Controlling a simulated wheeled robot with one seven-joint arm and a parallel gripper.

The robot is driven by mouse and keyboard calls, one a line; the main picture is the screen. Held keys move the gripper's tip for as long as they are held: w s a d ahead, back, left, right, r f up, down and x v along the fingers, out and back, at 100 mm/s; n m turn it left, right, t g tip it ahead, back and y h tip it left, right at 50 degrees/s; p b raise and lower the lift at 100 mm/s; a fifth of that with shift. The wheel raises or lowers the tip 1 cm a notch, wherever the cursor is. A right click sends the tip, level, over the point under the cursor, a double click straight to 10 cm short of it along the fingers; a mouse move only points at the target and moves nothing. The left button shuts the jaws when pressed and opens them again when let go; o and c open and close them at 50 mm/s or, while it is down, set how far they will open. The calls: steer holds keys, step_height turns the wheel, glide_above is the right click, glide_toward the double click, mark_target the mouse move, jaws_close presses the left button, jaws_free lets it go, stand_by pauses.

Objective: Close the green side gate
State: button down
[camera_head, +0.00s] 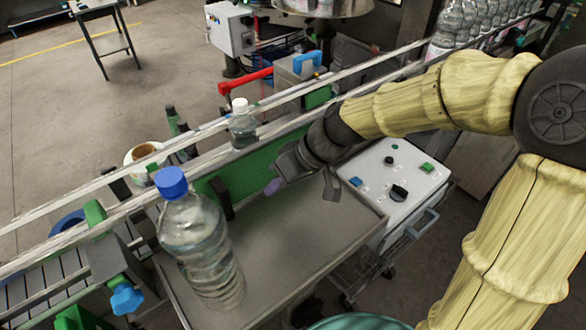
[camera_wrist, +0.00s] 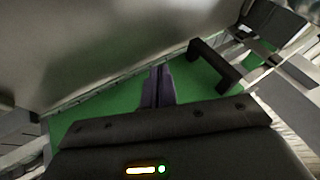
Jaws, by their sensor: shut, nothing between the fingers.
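The green side gate (camera_head: 246,187) is a flat green panel at the near side of the conveyor, along the back of a metal tray. A black bar handle (camera_head: 222,199) sits near its left end. The wrist view shows the green panel (camera_wrist: 105,100) and the handle (camera_wrist: 228,72), to the right of my fingers. My gripper (camera_head: 272,187) is shut and empty, its purple fingertips in front of the panel and right of the handle. In the wrist view the fingertips (camera_wrist: 158,80) overlap the panel; I cannot tell whether they touch it. My gripper hides the panel's right part.
A large blue-capped bottle (camera_head: 200,245) stands on the left of the metal tray (camera_head: 290,245). A small white-capped bottle (camera_head: 242,125) stands on the conveyor behind the gate. A white control box (camera_head: 395,185) with buttons is at the right. The tray's middle is clear.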

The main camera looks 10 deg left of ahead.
steer(key=v, duration=0.5)
steer(key=shift+s+a+r, duration=0.1)
steer(key=shift+s+a, duration=0.05)
steer(key=shift+s, duration=0.1)
steer(key=shift+w, duration=0.1)
